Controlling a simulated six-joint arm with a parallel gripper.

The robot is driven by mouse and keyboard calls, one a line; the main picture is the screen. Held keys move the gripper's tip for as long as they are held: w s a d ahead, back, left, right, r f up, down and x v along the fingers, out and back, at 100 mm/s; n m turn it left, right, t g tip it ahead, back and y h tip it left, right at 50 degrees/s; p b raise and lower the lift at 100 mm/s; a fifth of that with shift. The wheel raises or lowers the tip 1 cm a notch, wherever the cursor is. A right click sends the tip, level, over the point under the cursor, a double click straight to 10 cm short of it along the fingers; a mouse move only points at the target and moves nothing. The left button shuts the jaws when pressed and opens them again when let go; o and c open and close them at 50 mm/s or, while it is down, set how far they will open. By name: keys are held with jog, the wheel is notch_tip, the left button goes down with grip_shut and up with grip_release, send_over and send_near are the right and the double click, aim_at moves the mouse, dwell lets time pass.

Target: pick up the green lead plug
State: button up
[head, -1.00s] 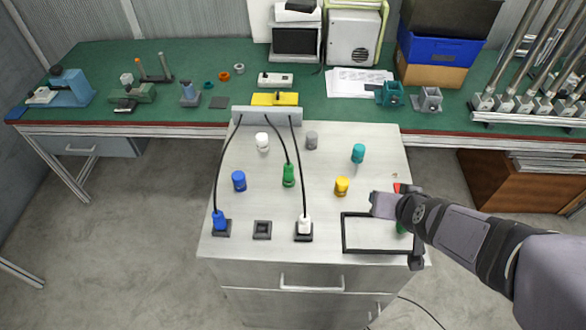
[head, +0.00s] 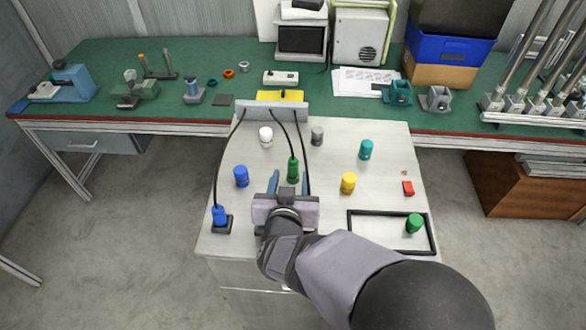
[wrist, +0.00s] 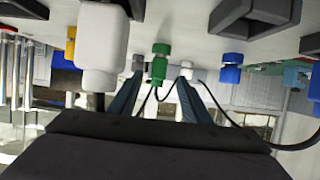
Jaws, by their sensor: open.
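The green lead plug (head: 292,170) stands upright on the white cabinet top, with a black lead running up to the grey bar. It also shows in the wrist view (wrist: 159,65), beyond and between my fingers. My gripper (head: 289,182) is open and empty, just on the near side of the green plug, fingers pointing at it. The two fingers also show in the wrist view (wrist: 160,82). Whether they touch the plug cannot be told. My arm hides the near middle of the cabinet top in the head view.
A blue lead plug (head: 219,216) sits at the near left. A blue cylinder (head: 241,176) and yellow cylinder (head: 348,183) flank the plug. A black frame (head: 380,212) surrounds a green cylinder (head: 414,223).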

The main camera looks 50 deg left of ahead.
aim_at(293, 169)
jog(key=shift+p+x, duration=1.05)
jog(key=shift+x, duration=2.25)
jog(key=shift+w, duration=0.1)
grip_shut()
